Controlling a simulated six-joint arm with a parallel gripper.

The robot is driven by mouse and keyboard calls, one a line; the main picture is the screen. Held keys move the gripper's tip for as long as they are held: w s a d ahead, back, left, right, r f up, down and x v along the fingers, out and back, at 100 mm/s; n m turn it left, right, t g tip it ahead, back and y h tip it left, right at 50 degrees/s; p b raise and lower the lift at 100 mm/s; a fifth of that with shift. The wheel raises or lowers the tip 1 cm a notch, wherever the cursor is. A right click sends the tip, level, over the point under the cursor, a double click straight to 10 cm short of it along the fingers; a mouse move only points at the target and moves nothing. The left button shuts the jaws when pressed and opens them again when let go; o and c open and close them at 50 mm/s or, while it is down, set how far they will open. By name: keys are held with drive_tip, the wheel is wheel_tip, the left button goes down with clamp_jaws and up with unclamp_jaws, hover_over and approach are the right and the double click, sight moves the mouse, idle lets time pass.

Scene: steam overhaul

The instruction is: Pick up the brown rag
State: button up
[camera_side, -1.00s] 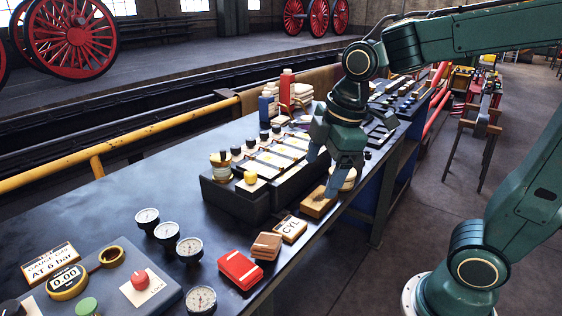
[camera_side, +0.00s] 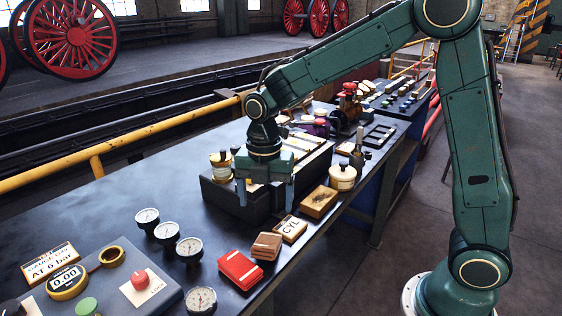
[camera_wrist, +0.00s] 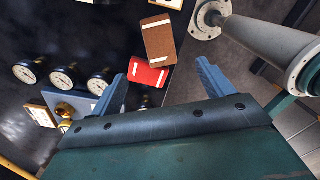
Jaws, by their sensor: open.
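The brown rag (camera_side: 266,246) lies folded on the dark bench top, with a pale stripe across it. It also shows in the wrist view (camera_wrist: 159,39), beyond my fingertips. A red folded rag (camera_side: 240,270) with a pale stripe lies right beside it, on the near left side in the side view; it also shows in the wrist view (camera_wrist: 149,73). My gripper (camera_side: 264,200) points down over the front of the dark block, above and behind the brown rag in the side view. In the wrist view my gripper (camera_wrist: 162,78) has its fingers spread, with nothing held between them.
The CYL sign (camera_side: 291,229) and a wooden box (camera_side: 319,202) stand right of the brown rag. Several dial gauges (camera_side: 189,250) stand to its left. The bench's front edge is close by. A white-topped jar (camera_side: 343,177) stands farther right. Bare bench lies at left.

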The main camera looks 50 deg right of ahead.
sight(267, 241)
drive_tip(key=shift+f, duration=4.3)
drive_tip(key=shift+f, duration=0.1)
drive_tip(key=shift+a+f, duration=0.1)
drive_tip(key=shift+f, duration=2.4)
drive_tip(key=c, duration=1.1)
drive_tip(key=shift+r, duration=0.15)
drive_tip(key=shift+c, duration=0.2)
wheel_tip(267, 241, up, 20)
